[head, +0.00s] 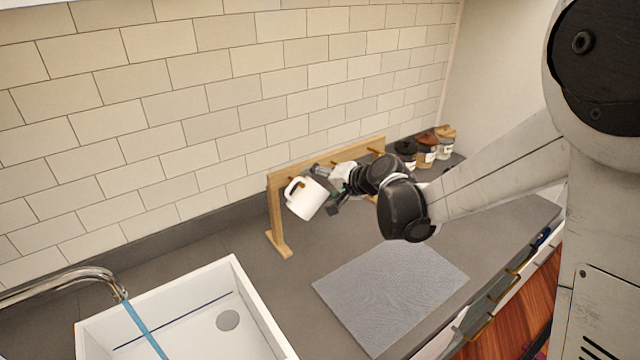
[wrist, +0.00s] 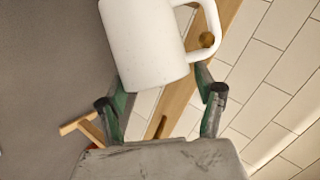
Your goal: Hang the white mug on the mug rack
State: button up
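The white mug (head: 306,198) is tilted in the air in front of the left part of the wooden mug rack (head: 276,212), its handle toward the rack. My gripper (head: 334,194) is at the mug's right side in the head view. In the wrist view the mug (wrist: 145,45) lies between the two fingers of my gripper (wrist: 160,82), which appear shut on its body; the fingertips are partly hidden. A round peg end (wrist: 207,40) of the rack shows within the handle's loop. I cannot tell whether the peg passes through it.
A white sink (head: 228,320) with a chrome faucet (head: 85,276) is at the lower left. A grey mat (head: 390,295) lies on the counter in front of the rack. Several lidded jars (head: 427,152) stand beyond the rack's right end. The tiled wall (head: 200,100) is close behind.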

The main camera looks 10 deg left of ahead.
jog(key=o, duration=0.3)
jog(key=v, duration=1.2)
dwell(0.3)
jog(key=s+d+f+n+h+b, duration=0.1)
jog(key=s+d+f+h+b, duration=0.2)
jog(key=s+d, duration=0.7)
jog(key=s+d+f+n+h+b, duration=0.1)
jog(key=s+d+f+h+b, duration=0.3)
jog(key=s+d, duration=0.7)
jog(key=s+h+b, duration=0.1)
jog(key=s+h, duration=0.1)
jog(key=s, duration=0.3)
jog(key=shift+s+d+n, duration=0.2)
jog(key=shift+s+n, duration=0.05)
jog(key=shift+n, duration=0.15)
dwell(1.4)
